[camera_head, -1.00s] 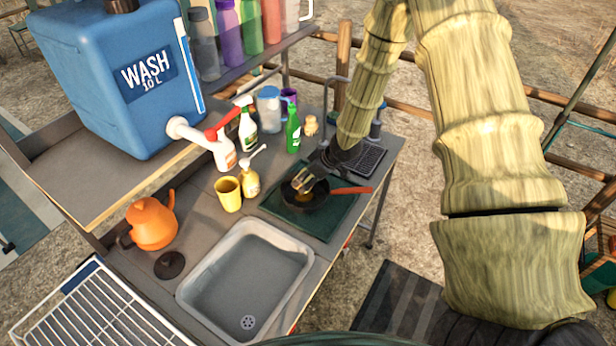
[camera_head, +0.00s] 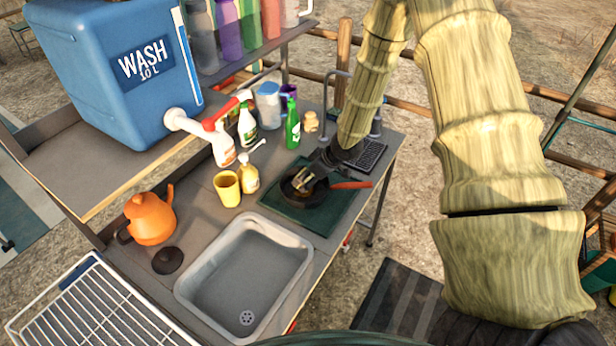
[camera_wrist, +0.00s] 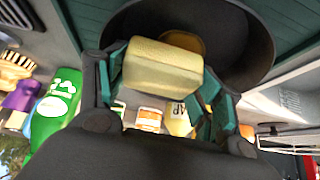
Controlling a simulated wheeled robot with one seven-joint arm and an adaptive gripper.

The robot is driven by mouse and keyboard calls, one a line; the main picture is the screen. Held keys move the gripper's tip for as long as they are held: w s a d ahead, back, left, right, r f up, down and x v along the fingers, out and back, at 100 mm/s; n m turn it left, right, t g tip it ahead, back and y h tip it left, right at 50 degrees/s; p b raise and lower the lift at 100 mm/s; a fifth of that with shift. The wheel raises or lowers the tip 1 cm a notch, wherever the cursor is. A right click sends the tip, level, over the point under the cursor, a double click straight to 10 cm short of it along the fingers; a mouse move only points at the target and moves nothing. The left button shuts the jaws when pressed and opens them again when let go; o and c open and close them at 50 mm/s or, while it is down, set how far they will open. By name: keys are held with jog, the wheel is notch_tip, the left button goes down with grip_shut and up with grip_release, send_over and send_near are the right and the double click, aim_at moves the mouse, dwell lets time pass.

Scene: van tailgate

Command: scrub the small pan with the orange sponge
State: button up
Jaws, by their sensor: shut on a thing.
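The small pan (camera_head: 313,198) is dark, with an orange-red handle (camera_head: 352,185) pointing right. It rests on a dark green mat (camera_head: 330,217) on the counter. My gripper (camera_head: 308,183) points down into it. In the wrist view my gripper (camera_wrist: 162,78) is shut on a block-shaped sponge (camera_wrist: 162,67), which looks pale yellow rather than orange. The pan's dark inside (camera_wrist: 235,40) lies behind the sponge, with a brownish-orange round patch (camera_wrist: 184,41) partly hidden by it. I cannot tell whether the sponge touches the pan.
A grey sink (camera_head: 250,285) lies in front of the mat. A yellow cup (camera_head: 227,189), a soap pump bottle (camera_head: 249,180) and a green spray bottle (camera_head: 292,130) stand behind and left. An orange kettle (camera_head: 152,220) and a blue water tank (camera_head: 110,80) are farther left.

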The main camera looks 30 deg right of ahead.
jog(key=shift+f+b, duration=0.5)
jog(key=shift+f, duration=0.45)
dwell(0.3)
jog(key=shift+s+a, duration=0.1)
jog(key=shift+s+a+r+b, duration=0.1)
jog(key=shift+s+a+b, duration=0.4)
jog(key=shift+s+a, duration=0.7)
jog(key=shift+d, duration=0.1)
jog(key=shift+w+d+r+p, duration=0.1)
jog(key=shift+w+d+p, duration=0.3)
jog(key=shift+p, duration=0.3)
jog(key=shift+w+d+p, duration=0.7)
jog(key=shift+w+d, duration=0.1)
jog(key=shift+w, duration=0.1)
jog(key=shift+r+p, duration=2.45)
jog(key=shift+r, duration=0.5)
